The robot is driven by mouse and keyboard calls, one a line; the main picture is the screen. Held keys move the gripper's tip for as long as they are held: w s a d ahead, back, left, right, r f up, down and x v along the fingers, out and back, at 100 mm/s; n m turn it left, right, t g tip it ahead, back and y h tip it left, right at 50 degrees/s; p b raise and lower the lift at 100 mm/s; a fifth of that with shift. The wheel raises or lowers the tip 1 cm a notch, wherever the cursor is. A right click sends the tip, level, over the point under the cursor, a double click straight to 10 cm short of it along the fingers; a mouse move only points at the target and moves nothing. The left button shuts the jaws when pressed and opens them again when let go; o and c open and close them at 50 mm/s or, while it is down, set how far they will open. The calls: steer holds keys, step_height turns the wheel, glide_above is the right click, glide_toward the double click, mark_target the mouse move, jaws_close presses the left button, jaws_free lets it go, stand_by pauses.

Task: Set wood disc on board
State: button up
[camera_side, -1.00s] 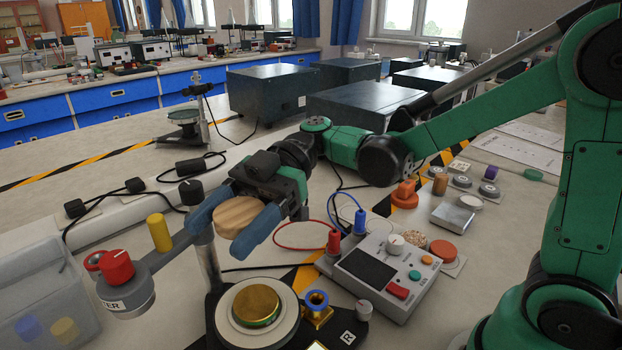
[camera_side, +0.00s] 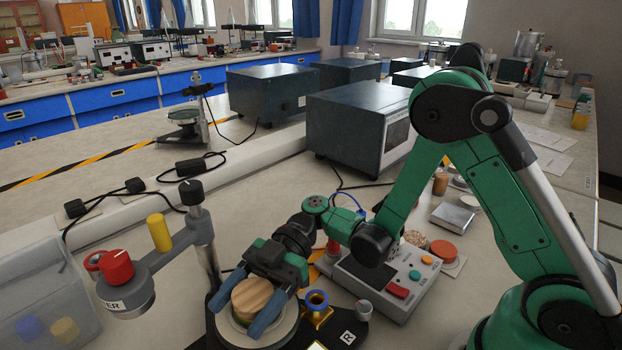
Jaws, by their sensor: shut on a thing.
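The wood disc (camera_side: 253,297) is pale, with visible grain, and sits between the two blue fingers of my gripper (camera_side: 241,311). My gripper is shut on it, over a round pale plate (camera_side: 284,332) on a black base at the bottom centre. The disc and fingers hide the middle of this plate, including the brass disc seen there earlier. I cannot tell whether the wood disc touches anything below. No thing is clearly marked as the board.
A blue-rimmed brass funnel (camera_side: 317,300) and small knob (camera_side: 363,309) stand right of the plate. A grey instrument (camera_side: 375,283) is behind them. A lamp-like arm with a red knob (camera_side: 117,266) stands left. A clear bin (camera_side: 45,295) is at far left.

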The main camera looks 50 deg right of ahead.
steer(key=o, duration=1.4)
steer(key=shift+c, duration=0.2)
steer(key=shift+f, duration=0.1)
steer(key=shift+f, duration=0.1)
steer(key=shift+o, duration=0.2)
steer(key=shift+v, duration=2.8)
